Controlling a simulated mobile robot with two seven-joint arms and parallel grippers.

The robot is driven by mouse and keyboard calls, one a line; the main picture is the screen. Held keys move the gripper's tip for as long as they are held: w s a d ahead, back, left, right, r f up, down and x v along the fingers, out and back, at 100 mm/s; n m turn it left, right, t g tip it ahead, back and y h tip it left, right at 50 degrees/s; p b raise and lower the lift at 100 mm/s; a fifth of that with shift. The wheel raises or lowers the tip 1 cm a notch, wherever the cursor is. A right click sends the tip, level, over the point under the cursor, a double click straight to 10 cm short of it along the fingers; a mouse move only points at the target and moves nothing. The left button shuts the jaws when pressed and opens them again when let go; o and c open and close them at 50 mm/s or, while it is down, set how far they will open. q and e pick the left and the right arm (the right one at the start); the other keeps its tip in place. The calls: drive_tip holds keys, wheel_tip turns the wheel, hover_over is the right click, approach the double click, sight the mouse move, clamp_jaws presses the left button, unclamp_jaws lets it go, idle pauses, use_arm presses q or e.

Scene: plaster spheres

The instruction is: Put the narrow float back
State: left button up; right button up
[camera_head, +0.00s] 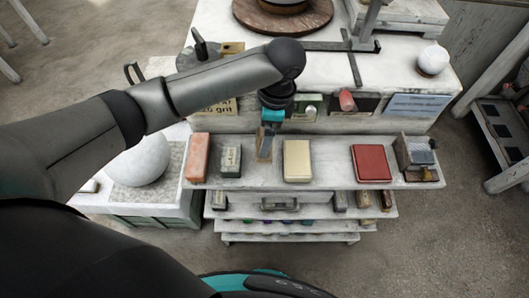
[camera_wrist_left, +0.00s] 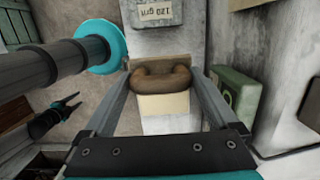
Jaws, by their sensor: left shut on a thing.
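My left gripper (camera_head: 268,132) is over the top step of the white stepped shelf (camera_head: 330,178). Its fingers are closed on the narrow float (camera_head: 263,152). In the left wrist view the float's curved brown handle (camera_wrist_left: 160,78) lies between the two fingers, with its pale board (camera_wrist_left: 166,106) below. In the head view the float stands between a dark green box (camera_head: 231,160) and a cream block (camera_head: 297,160). I cannot tell whether it touches the shelf.
An orange block (camera_head: 197,157) is at the step's left end. A red box (camera_head: 371,163) and a grey tool (camera_head: 415,152) stand to the right. A white sphere (camera_head: 140,160) sits at left. Small boxes hang behind the step; lower steps hold more items.

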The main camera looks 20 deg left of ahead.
use_arm(q)
wheel_tip(320, 180, down, 8)
drive_tip(key=shift+f+b, duration=0.25)
drive_tip(key=shift+b, duration=0.15)
drive_tip(key=o, duration=1.2)
drive_tip(key=shift+f, duration=0.1)
drive_tip(key=shift+o, duration=0.2)
drive_tip(key=r, duration=0.4)
drive_tip(key=d+r, duration=0.1)
drive_tip(key=r, duration=0.7)
drive_tip(key=shift+w+d+p, duration=0.2)
drive_tip(key=shift+d+p, duration=0.15)
drive_tip(key=shift+d, duration=0.05)
